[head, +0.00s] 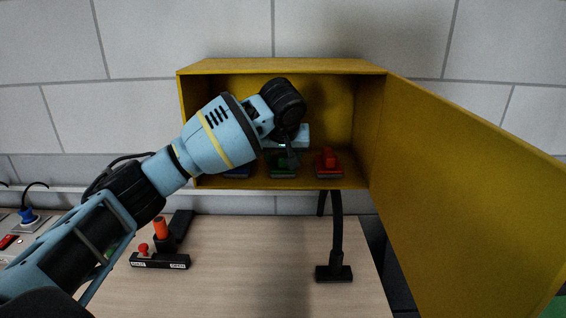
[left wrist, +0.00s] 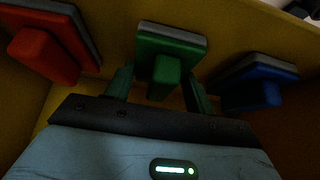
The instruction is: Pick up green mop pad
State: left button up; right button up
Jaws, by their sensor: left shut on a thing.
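The green mop pad (head: 283,173) sits in the yellow wall cabinet (head: 282,66), between a blue pad (head: 238,171) and a red pad (head: 328,164). My left gripper (head: 289,158) reaches into the cabinet from the front, over the green pad. In the left wrist view the green mop pad (left wrist: 170,44) shows with its block handle between the two fingers (left wrist: 158,88), which are shut on it. The pad appears to be at the cabinet floor; a gap below it cannot be made out. My right gripper is not in view.
In the left wrist view the red pad (left wrist: 45,55) and blue pad (left wrist: 255,85) stand close on either side. The cabinet door (head: 460,180) is swung open to the right.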

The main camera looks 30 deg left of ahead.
pick_arm(q)
jog(key=shift+r, duration=0.1)
jog(key=shift+r, duration=0.6)
jog(key=shift+s+d, duration=0.15)
jog(key=shift+s, duration=0.1)
jog(key=s+d, duration=0.3)
jog(key=s, duration=0.5)
jog(key=s+d, duration=0.4)
jog(key=s, duration=0.3)
jog(key=shift+s+d, duration=0.25)
jog(key=shift+s, duration=0.15)
jog(key=o, duration=0.3)
jog(key=shift+c, duration=0.9)
